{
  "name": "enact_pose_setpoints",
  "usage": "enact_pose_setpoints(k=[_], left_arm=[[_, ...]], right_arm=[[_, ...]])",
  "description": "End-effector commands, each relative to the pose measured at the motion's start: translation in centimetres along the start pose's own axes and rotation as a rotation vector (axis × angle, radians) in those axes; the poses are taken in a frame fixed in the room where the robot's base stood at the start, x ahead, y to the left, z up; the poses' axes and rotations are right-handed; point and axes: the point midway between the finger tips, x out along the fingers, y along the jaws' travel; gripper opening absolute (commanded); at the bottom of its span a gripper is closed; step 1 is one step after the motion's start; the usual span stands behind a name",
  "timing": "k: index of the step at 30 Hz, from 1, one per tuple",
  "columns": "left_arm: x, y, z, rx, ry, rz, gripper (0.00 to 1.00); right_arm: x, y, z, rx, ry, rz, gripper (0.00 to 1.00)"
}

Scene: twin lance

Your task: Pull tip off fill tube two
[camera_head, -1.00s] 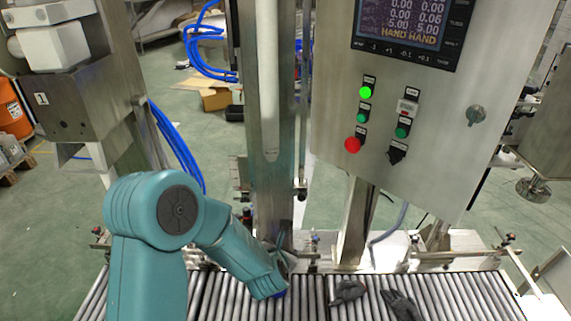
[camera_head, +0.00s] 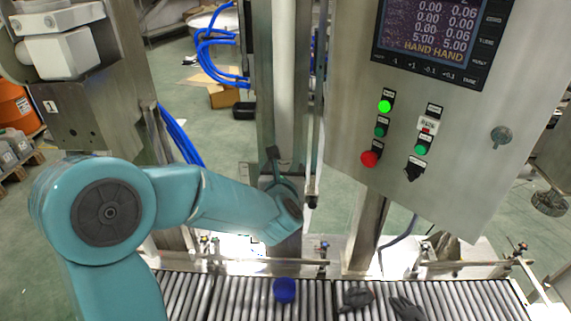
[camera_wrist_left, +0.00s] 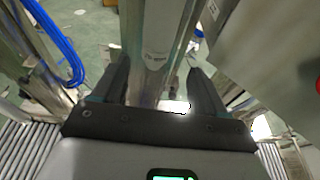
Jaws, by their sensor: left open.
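The fill tube (camera_head: 284,70) hangs as a pale upright tube in front of a metal column in the head view. Its lower end is near my left gripper (camera_head: 274,158), which is raised in front of the column. In the left wrist view, a pale tube (camera_wrist_left: 157,40) with small lettering shows between the two dark fingers of my left gripper (camera_wrist_left: 163,75). The fingers are spread wide, with space on both sides of the tube. I cannot tell where the tip joins the tube.
A blue cap-like cylinder (camera_head: 285,290) stands on the roller conveyor (camera_head: 235,297). A control panel (camera_head: 440,120) with a screen and buttons hangs at the right. Blue hoses (camera_head: 180,135) run at the left.

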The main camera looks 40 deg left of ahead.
Motion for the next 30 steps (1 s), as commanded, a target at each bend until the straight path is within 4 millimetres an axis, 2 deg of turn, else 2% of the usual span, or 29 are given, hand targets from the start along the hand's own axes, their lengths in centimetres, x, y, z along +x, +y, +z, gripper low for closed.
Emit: enact_pose_setpoints(k=[3, 8, 21, 30], left_arm=[[-0.2, 0.4, 0.9, -0.008, -0.012, 0.005, 0.72], [0.6, 0.5, 0.9, -0.007, -0.012, 0.005, 0.72], [6.3, 0.3, -0.1, -0.006, -0.011, 0.002, 0.72], [9.0, 0.3, -0.6, -0.006, -0.012, 0.001, 0.72]], right_arm=[[-0.3, -0.1, 0.0, 0.000, 0.000, 0.000, 0.43], [-0.4, -0.1, 0.0, 0.000, 0.000, 0.000, 0.43], [-1.5, -0.5, 0.0, 0.000, 0.000, 0.000, 0.43], [-2.2, -0.8, 0.1, 0.000, 0.000, 0.000, 0.43]])
